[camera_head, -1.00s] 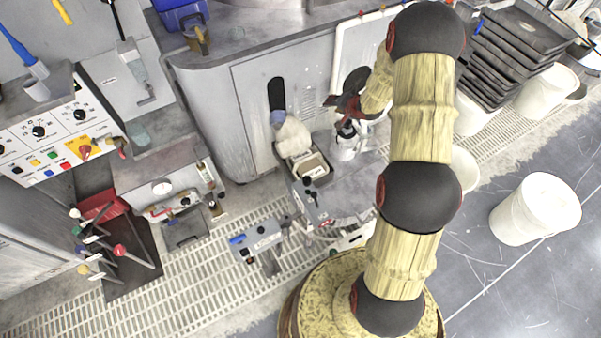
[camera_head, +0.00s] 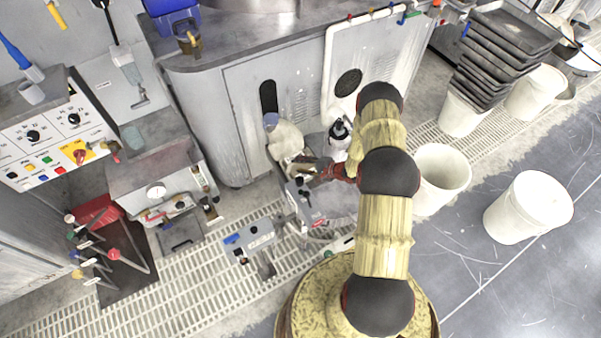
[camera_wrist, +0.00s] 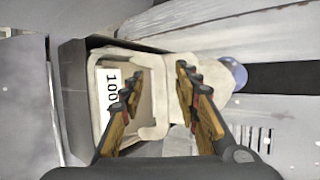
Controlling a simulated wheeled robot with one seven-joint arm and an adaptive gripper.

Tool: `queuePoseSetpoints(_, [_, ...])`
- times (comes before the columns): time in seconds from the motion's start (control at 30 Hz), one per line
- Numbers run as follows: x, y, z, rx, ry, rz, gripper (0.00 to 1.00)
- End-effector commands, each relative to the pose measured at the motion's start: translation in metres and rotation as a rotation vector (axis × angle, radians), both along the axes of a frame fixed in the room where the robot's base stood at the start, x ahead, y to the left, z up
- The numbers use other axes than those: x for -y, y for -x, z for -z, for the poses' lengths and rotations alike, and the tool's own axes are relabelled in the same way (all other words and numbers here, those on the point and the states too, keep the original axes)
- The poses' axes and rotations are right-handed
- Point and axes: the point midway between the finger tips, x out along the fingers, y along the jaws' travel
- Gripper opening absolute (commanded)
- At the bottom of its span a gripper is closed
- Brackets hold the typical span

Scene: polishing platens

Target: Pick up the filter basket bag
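A cream, rimmed basket-like piece with a "100" label (camera_wrist: 107,95) sits in a dark open box (camera_wrist: 75,85); it looks like the filter basket bag. In the wrist view my gripper (camera_wrist: 158,78) is over its right side, fingers spread apart on either side of its rim strip. I cannot tell whether they touch it. In the head view my gripper (camera_head: 316,173) is low beside the box and hides most of the basket. A pale cloth-like bundle (camera_head: 285,140) with a blue top stands just behind, against the cabinet.
A grey cabinet (camera_head: 240,125) rises behind the box. A white bottle (camera_head: 338,140) with a black top stands right of the bundle. A small grey control box (camera_head: 252,238) is in front. White buckets (camera_head: 528,208) and stacked dark trays (camera_head: 505,45) are at the right.

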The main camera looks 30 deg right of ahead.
Motion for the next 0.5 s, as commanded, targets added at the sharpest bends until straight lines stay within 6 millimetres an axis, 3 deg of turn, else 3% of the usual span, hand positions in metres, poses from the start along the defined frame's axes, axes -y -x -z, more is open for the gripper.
queuePoseSetpoints(0.3, [-0.011, -0.03, 0.023, 0.0, 0.003, -0.002, 0.32])
queuePoseSetpoints(0.5, [-0.017, -0.041, 0.028, 0.001, 0.002, 0.0, 0.32])
